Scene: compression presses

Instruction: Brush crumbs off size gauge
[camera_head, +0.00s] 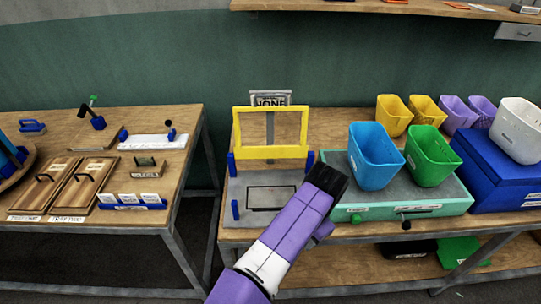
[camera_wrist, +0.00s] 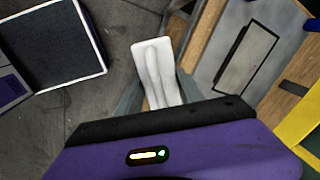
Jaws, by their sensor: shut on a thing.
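My gripper (camera_wrist: 157,98) is shut on a white, elongated piece (camera_wrist: 153,62) with a raised ridge along it, seen in the wrist view. I cannot tell whether this is a brush. In the head view the piece and my fingertips are hidden behind my purple arm and its black end, which is in front of the right table. No part is clearly readable as the size gauge, and I see no crumbs. A grey plate with a black outlined rectangle (camera_head: 271,198) lies on the right table, below a yellow frame (camera_head: 270,153); it also shows in the wrist view (camera_wrist: 246,58).
Blue (camera_head: 375,156) and green (camera_head: 433,157) bins stand on a green-edged unit (camera_head: 405,206) to the right, with a blue box (camera_head: 495,170) beyond. The left table (camera_head: 60,150) holds wooden boards and small tools. A floor gap separates the tables.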

